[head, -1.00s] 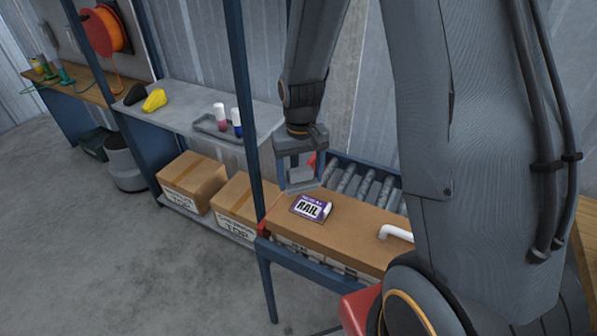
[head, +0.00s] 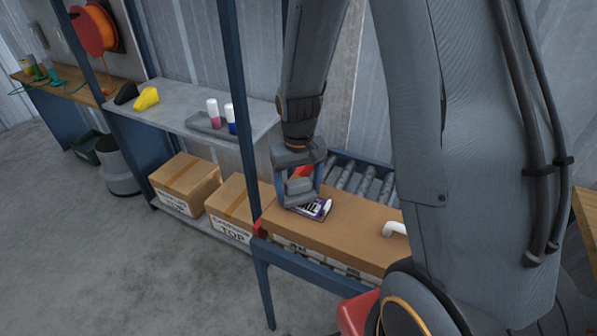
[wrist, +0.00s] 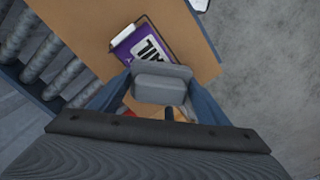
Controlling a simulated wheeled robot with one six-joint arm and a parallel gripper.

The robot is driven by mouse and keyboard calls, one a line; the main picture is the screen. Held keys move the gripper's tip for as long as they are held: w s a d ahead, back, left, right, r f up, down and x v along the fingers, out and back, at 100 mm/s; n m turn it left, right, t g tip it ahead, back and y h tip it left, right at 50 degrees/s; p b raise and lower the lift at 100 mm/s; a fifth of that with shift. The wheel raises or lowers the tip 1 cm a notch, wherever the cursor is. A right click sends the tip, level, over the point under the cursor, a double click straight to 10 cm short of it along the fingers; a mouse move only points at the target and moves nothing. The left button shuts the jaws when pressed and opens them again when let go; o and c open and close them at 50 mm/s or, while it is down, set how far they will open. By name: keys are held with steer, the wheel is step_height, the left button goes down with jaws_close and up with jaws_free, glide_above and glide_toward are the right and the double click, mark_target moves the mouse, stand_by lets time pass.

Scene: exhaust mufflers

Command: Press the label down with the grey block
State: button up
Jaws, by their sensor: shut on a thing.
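A purple and white label (head: 321,207) printed "RAIL" lies on top of a long brown cardboard box (head: 362,230). One end of the label looks white and raised or curled. My gripper (head: 300,190) is shut on the grey block (head: 299,187) and holds it over the left part of the label, hiding that part. In the wrist view the grey block (wrist: 162,84) is between the fingers, with the label (wrist: 143,50) showing beyond it. I cannot tell whether the block touches the label.
The box sits on a roller conveyor (head: 362,183) with a blue frame. A blue post (head: 237,100) stands left of my gripper.

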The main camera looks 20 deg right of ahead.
steer(key=shift+f, duration=0.7)
steer(key=shift+s+d+r, duration=0.1)
steer(key=shift+d+r, duration=0.1)
steer(key=shift+d, duration=0.05)
steer(key=shift+c, duration=0.5)
steer(key=shift+s+d+f, duration=0.2)
steer(key=shift+s, duration=0.15)
steer(key=shift+s+a+r, duration=0.1)
steer(key=shift+r, duration=0.25)
step_height(320, 180, up, 2)
steer(key=shift+p, duration=0.4)
steer(key=shift+r, duration=0.2)
steer(key=shift+r+p, duration=0.15)
steer(key=shift+p, duration=0.25)
steer(key=shift+r+p, duration=2.05)
steer(key=shift+r, duration=0.45)
